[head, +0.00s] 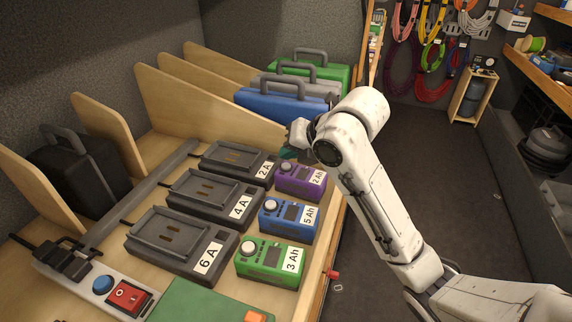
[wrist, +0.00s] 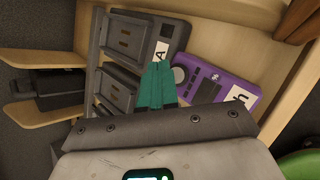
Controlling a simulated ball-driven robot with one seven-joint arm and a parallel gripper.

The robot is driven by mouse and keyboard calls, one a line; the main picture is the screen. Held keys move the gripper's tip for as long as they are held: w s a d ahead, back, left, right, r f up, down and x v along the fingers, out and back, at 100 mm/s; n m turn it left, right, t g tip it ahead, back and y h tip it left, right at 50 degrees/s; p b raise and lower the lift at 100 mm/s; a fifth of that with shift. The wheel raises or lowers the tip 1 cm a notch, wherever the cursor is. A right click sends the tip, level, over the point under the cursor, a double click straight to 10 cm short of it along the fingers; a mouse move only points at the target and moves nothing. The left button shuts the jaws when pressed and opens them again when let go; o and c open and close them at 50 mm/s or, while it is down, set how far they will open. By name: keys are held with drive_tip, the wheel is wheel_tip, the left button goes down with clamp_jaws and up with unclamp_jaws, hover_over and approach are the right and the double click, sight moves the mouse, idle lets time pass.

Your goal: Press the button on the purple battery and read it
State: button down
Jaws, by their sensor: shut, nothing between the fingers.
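The purple battery (head: 303,184) stands at the far end of a row of batteries on the wooden shelf, with a "2 Ah" label, a pale round button (head: 282,168) and a small dark screen. No reading can be made out on the screen. In the wrist view the purple battery (wrist: 228,82) is to the right of my fingers, and its round button (wrist: 180,74) shows just beside them. My gripper (wrist: 158,72) has teal fingers, shut and empty. In the head view my gripper (head: 288,152) is just beyond the battery, partly hidden by my arm; contact cannot be told.
The blue battery (head: 288,220) and green battery (head: 270,262) stand nearer. Several dark chargers (head: 182,232) are left of them. A blue case (head: 283,108) and wooden dividers (head: 190,105) are behind. A red switch (head: 130,297) is at the front left. The floor (head: 430,150) right is mostly clear.

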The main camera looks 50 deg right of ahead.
sight(290, 167)
drive_tip(key=shift+f+b, duration=0.4)
drive_tip(key=shift+b, duration=0.25)
drive_tip(key=shift+f+b, duration=0.4)
drive_tip(key=shift+b, duration=0.05)
idle(0.6)
drive_tip(key=shift+r, duration=0.2)
drive_tip(key=shift+r+p, duration=0.45)
drive_tip(key=shift+r, duration=0.15)
drive_tip(key=shift+r, duration=0.15)
drive_tip(key=shift+r+p, duration=1.65)
drive_tip(key=shift+r, duration=0.75)
